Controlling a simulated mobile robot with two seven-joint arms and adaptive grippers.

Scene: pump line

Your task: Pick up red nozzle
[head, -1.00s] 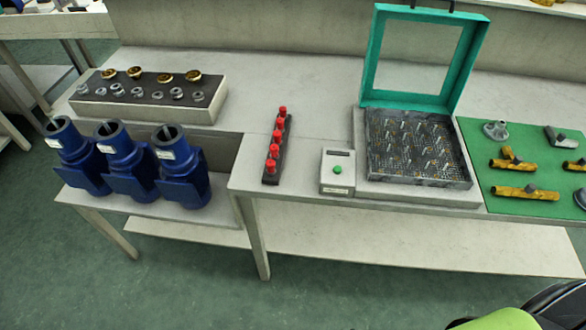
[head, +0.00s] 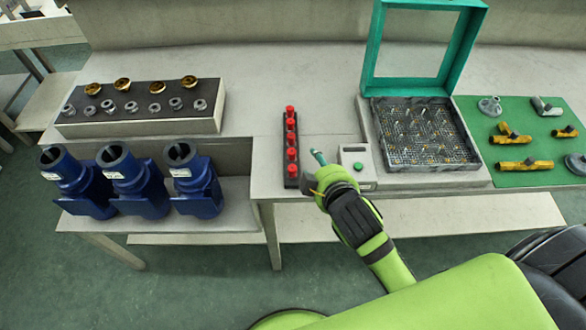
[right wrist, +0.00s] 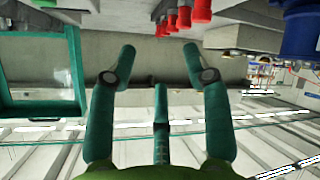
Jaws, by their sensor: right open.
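Several red nozzles (head: 291,139) stand upright in a row on a narrow dark rack (head: 284,162) on the bench. My right gripper (head: 313,170) is just right of the front end of the rack in the head view, apart from the nozzles. The right wrist view shows its fingers (right wrist: 157,60) spread with nothing between them. In that view, some red nozzles (right wrist: 185,14) show at the top edge, beyond and right of the fingers. My left gripper is not in view.
A control box (head: 357,166) with a green button stands right of my gripper. Behind it is an open teal-lidded case (head: 375,50). Blue pump housings (head: 133,180) stand on a lower shelf at left. A green mat (head: 520,178) holds yellow and grey parts.

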